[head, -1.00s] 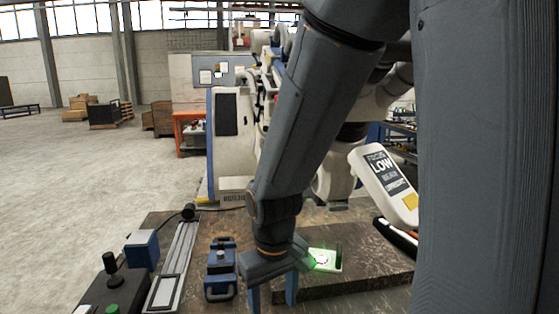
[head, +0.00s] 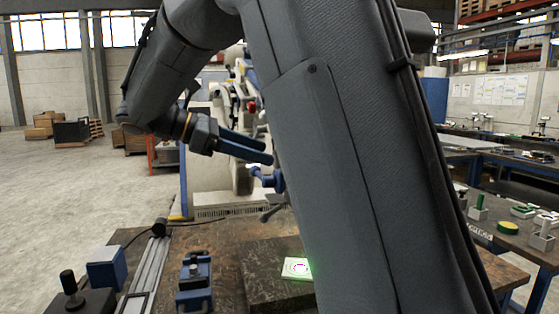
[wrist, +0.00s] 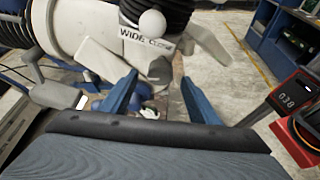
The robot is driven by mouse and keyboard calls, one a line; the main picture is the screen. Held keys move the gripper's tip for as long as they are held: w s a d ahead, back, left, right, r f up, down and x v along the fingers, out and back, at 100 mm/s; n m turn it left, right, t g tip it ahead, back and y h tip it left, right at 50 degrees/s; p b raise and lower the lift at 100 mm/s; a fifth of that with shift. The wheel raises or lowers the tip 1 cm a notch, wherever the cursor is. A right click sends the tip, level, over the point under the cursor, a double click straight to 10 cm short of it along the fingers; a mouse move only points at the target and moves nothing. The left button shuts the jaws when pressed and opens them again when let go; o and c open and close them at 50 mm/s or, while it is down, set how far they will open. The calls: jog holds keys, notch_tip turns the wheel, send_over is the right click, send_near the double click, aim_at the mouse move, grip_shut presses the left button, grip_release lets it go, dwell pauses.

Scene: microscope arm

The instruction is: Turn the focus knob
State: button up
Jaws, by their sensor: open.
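In the wrist view my gripper (wrist: 158,80) is open, with its two blue fingers apart and nothing seen between them. Beyond the fingers is the white microscope head (wrist: 85,30), with a label reading "WIDE CLOSE" (wrist: 143,40). A pale round ball (wrist: 152,23) sits by that label; I cannot tell whether it is the focus knob. In the head view my gripper (head: 266,152) is raised above the table, its blue fingers pointing right. The white microscope body behind it is partly hidden by my arm. The focus panel is hidden in the head view.
A glowing green-lit pad (head: 297,268) lies on the dark slab of the brown table (head: 225,240). A blue clamp-like fixture (head: 195,280) and a joystick box (head: 75,295) stand at front left. A display reading about 038 (wrist: 290,92) is at right in the wrist view.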

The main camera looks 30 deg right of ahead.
jog(key=shift+p+x, duration=0.6)
jog(key=shift+x, duration=2.55)
jog(key=shift+f, duration=0.1)
jog(key=c, duration=1)
